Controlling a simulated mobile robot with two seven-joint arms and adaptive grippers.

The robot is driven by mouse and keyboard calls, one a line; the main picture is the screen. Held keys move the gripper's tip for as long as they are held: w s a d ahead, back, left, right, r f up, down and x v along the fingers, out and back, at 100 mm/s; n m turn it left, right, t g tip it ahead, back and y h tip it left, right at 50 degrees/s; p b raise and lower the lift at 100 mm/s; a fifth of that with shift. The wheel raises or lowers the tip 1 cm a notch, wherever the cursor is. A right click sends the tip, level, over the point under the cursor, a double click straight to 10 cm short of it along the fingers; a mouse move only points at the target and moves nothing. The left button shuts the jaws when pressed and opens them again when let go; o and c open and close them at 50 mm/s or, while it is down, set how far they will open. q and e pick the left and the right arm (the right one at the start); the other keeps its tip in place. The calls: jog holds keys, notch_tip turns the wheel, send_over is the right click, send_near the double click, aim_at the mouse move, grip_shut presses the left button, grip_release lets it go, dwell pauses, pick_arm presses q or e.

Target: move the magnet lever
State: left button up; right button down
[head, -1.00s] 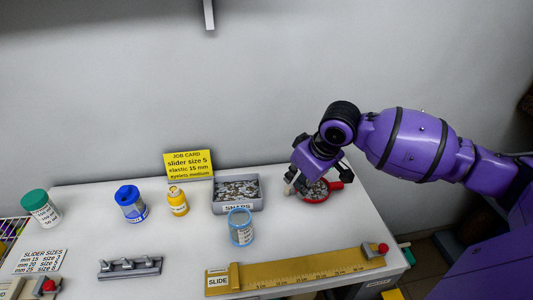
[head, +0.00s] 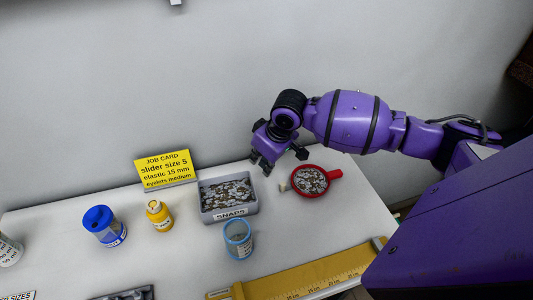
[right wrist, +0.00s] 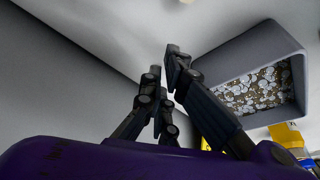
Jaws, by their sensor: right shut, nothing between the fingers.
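A round red dish (head: 310,180) with a short red handle on its right holds many small light pieces. It sits on the table in the head view. A small pale block (head: 283,186) is at the dish's left edge; I cannot tell for sure that it is the magnet lever. My right gripper (head: 267,170) is up and left of the dish, near the back of the table and apart from the block. In the right wrist view its dark fingers (right wrist: 172,66) are together and empty. My left gripper is not in view.
A grey snaps tray (head: 229,212) stands left of the dish, with a clear blue-rimmed cup (head: 238,240) in front. A yellow bottle (head: 159,216), a blue-lidded jar (head: 104,227) and the job card (head: 166,169) are further left. A yellow ruler slide (head: 310,278) lies in front.

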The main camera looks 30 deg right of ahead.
aim_at(283, 187)
jog(key=s, duration=0.1)
jog(key=s+d+p, duration=0.1)
jog(key=shift+s+d, duration=0.1)
jog(key=shift+s, duration=0.25)
jog(key=shift+s+f, duration=0.1)
jog(key=shift+s, duration=0.2)
jog(key=shift+f, duration=0.15)
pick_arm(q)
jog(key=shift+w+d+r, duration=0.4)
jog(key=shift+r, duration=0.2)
pick_arm(e)
jog(key=shift+s, duration=0.1)
